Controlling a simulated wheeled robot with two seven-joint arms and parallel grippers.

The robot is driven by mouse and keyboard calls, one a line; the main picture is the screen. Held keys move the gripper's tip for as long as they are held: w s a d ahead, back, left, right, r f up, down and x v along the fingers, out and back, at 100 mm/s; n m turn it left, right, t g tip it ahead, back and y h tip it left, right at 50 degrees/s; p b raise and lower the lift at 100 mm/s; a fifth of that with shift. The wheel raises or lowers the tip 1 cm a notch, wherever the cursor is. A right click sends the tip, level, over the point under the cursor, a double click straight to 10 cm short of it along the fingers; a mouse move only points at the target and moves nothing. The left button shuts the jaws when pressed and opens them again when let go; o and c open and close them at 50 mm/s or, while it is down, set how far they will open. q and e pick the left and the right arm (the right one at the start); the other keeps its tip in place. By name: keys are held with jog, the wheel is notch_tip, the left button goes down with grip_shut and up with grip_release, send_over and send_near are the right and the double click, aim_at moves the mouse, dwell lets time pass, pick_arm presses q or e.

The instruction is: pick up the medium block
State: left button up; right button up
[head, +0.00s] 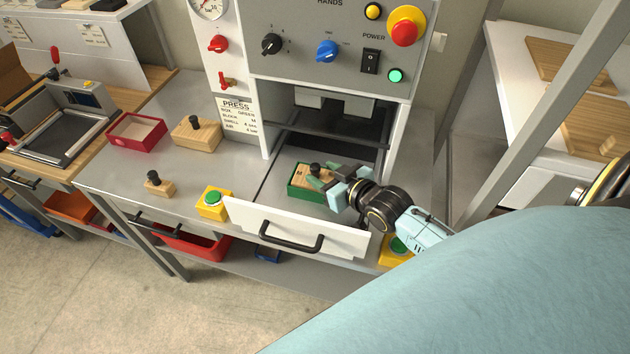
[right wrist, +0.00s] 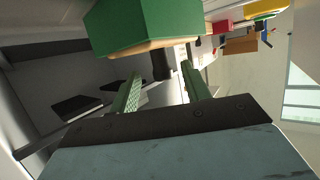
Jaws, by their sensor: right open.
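The medium block is a wooden block (head: 300,174) with a black knob (head: 315,169). It sits in a green box (head: 300,193) on the press's pulled-out drawer. My right gripper (head: 322,177) is open at the knob, its green fingers pointing toward it from the right. In the right wrist view the open fingers (right wrist: 161,72) have the dark knob (right wrist: 162,62) between their tips, with a gap visible. The green box (right wrist: 150,25) and a strip of the block's wood (right wrist: 152,47) show beyond. My left gripper is not in view.
A larger knobbed block (head: 197,137) and a small one (head: 160,188) stand on the bench to the left, near a red box (head: 137,132). A yellow button box (head: 213,204) stands left of the drawer front (head: 290,230). The press opening (head: 330,122) lies behind.

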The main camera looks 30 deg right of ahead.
aim_at(311, 166)
jog(key=x, duration=0.5)
jog(key=shift+w+a+r, duration=0.15)
jog(key=shift+w, duration=0.05)
jog(key=shift+r, duration=0.1)
grip_shut()
